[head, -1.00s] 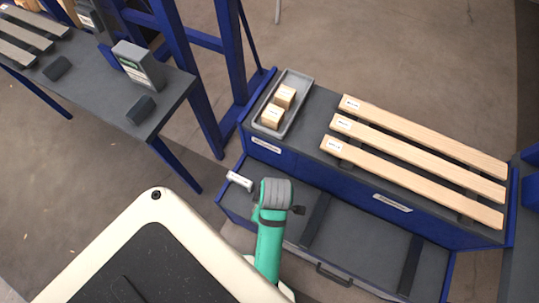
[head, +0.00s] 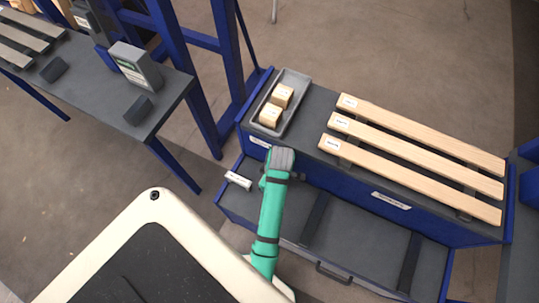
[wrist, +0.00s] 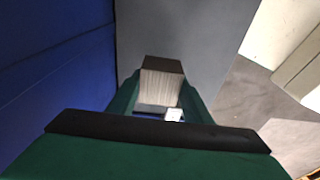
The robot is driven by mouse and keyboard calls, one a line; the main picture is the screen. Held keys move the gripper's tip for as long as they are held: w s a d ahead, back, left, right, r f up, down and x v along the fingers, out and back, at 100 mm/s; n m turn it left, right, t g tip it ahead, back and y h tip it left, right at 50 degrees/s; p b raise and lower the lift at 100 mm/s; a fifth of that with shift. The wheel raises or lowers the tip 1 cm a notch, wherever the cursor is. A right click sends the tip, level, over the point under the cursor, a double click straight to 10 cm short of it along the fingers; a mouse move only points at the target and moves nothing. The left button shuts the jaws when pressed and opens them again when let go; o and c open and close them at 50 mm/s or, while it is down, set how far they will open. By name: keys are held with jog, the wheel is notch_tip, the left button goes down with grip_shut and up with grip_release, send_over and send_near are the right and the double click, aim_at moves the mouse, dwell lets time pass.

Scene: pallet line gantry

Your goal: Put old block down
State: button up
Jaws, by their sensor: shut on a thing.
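My gripper (wrist: 160,104) is shut on the old block (wrist: 162,86), a grey-brown piece with a grained face and a darker top, seen between the green fingers in the wrist view. Behind the block is a grey surface (wrist: 190,35), which looks like the floor of the pulled-out drawer, with a blue wall on the left. I cannot tell whether the block touches it.
On the bench, a grey tray (head: 296,112) holds two light wooden blocks (head: 282,95). Three labelled planks (head: 425,140) lie to its right. Another table (head: 95,95) stands left.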

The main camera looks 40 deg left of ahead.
jog(key=shift+w+a+f, duration=0.3)
jog(key=shift+w+f, duration=0.05)
jog(key=shift+f, duration=0.2)
jog(key=shift+w+a+f, duration=0.25)
jog(key=shift+w+f, duration=0.1)
jog(key=shift+f, duration=1.7)
jog(key=shift+f, duration=0.1)
jog(key=o, duration=1.2)
jog(key=r, duration=0.5)
jog(key=d+r, duration=0.1)
jog(key=r, duration=0.1)
jog(key=shift+w+d+r, duration=0.1)
jog(key=shift+w+r, duration=0.1)
jog(key=shift+r, duration=0.15)
jog(key=shift+f, duration=0.1)
